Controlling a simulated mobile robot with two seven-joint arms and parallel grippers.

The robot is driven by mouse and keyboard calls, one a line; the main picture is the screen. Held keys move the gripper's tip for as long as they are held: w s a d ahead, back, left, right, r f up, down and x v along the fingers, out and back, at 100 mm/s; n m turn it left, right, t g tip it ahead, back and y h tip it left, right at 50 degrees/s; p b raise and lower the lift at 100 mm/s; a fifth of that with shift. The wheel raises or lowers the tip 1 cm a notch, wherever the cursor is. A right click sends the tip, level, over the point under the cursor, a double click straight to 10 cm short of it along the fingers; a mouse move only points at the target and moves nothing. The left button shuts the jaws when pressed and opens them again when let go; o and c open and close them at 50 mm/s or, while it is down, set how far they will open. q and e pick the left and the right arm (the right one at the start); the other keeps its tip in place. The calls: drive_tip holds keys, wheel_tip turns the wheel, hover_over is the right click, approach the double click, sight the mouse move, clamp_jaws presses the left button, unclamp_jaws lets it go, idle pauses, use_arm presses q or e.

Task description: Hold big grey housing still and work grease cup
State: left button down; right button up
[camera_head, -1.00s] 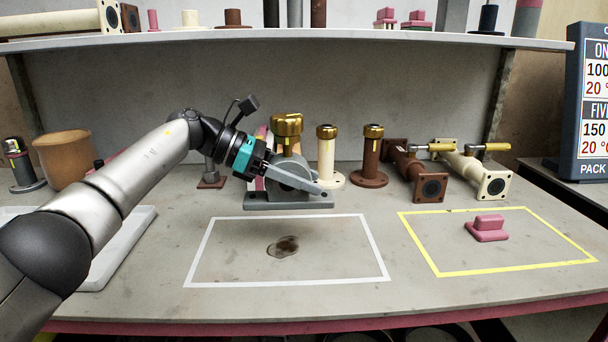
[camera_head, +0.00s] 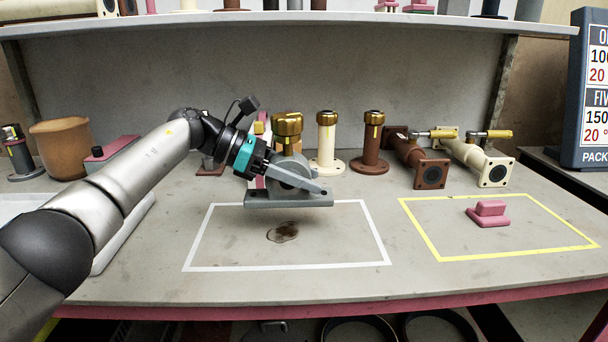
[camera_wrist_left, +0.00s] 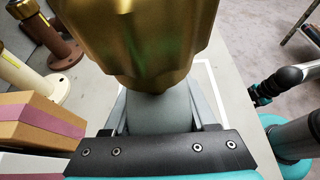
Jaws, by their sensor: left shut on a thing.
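The big grey housing (camera_head: 287,194) has a flat base and a rounded body. It appears level, at the back line of the white taped rectangle, and I cannot tell whether it touches the table. The golden grease cup (camera_head: 287,128) sits upright on top of it, and fills the upper middle of the left wrist view (camera_wrist_left: 140,40). My left gripper (camera_head: 301,183) comes in from the left and is shut on the housing, fingers along its body. The housing (camera_wrist_left: 160,112) is partly hidden under the cup in the left wrist view.
Cream (camera_head: 326,145) and brown (camera_head: 372,145) flanged pipes stand behind right; others lie farther right. A pink block (camera_head: 488,213) sits in the yellow taped rectangle (camera_head: 437,256). A brown pot (camera_head: 62,148) stands left.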

use_arm(q)
drive_tip(key=shift+r, duration=0.15)
drive_tip(key=shift+c, duration=0.6)
unclamp_jaws()
